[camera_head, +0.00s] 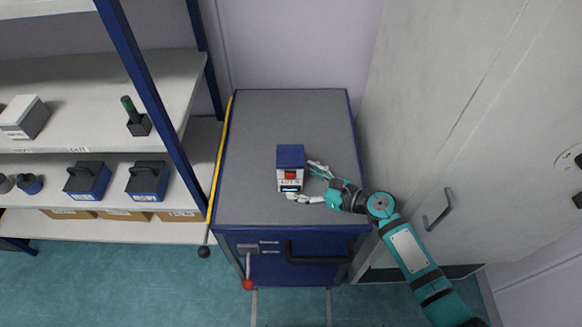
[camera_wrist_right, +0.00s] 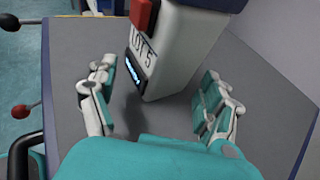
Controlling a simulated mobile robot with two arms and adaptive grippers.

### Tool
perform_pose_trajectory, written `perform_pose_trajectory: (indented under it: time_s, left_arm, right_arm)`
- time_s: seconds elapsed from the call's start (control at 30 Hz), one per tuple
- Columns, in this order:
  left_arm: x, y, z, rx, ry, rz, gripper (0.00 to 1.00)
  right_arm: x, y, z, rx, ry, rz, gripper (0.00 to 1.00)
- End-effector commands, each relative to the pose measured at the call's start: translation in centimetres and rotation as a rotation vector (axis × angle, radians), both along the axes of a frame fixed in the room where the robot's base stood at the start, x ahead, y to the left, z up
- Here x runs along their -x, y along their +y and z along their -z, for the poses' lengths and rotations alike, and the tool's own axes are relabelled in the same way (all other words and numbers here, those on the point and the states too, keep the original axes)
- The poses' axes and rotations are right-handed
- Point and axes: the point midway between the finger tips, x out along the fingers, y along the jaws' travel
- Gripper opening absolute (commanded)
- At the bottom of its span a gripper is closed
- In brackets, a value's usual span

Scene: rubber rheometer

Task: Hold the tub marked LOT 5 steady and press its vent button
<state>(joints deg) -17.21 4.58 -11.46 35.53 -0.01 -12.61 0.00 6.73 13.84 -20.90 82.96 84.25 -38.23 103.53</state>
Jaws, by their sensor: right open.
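The tub marked LOT 5 (camera_head: 290,176) stands on the grey top of a blue cabinet. It has a blue lid, a pale body, a red part on its front and a small lit blue strip below the label. In the right wrist view the tub (camera_wrist_right: 166,62) stands between and beyond the fingers, its label reading LOT 5. My left gripper is not in view.
The cabinet's grey top (camera_head: 250,130) is otherwise clear. A yellow rail (camera_head: 219,160) runs along its left edge. Shelves (camera_head: 165,85) with blue and white boxes stand left. A pale wall with a handle (camera_head: 438,209) stands right. A red-knobbed lever (camera_head: 248,284) is at the front.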

Motion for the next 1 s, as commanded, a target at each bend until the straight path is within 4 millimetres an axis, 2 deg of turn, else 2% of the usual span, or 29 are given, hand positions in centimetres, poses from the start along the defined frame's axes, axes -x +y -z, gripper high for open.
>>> perform_pose_trajectory:
  time_s: [0.1, 0.3, 0.7, 0.83, 1.0]
  left_arm:
    - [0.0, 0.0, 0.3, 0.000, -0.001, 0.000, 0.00]
    - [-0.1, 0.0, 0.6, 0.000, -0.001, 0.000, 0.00]
    - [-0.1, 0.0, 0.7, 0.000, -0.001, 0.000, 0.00]
    - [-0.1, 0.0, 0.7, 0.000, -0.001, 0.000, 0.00]
    - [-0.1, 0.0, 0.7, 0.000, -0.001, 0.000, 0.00]
  right_arm:
    - [-0.9, 1.3, 0.5, -0.002, 0.001, 0.000, 0.83]
    - [-1.7, 2.5, 1.0, -0.001, 0.000, 0.000, 0.83]
    - [-1.9, 2.9, 1.1, 0.001, 0.001, -0.001, 0.84]
    - [-1.9, 2.9, 1.1, 0.000, 0.000, -0.001, 0.67]
    - [-1.9, 2.9, 1.1, 0.000, 0.000, -0.001, 0.66]
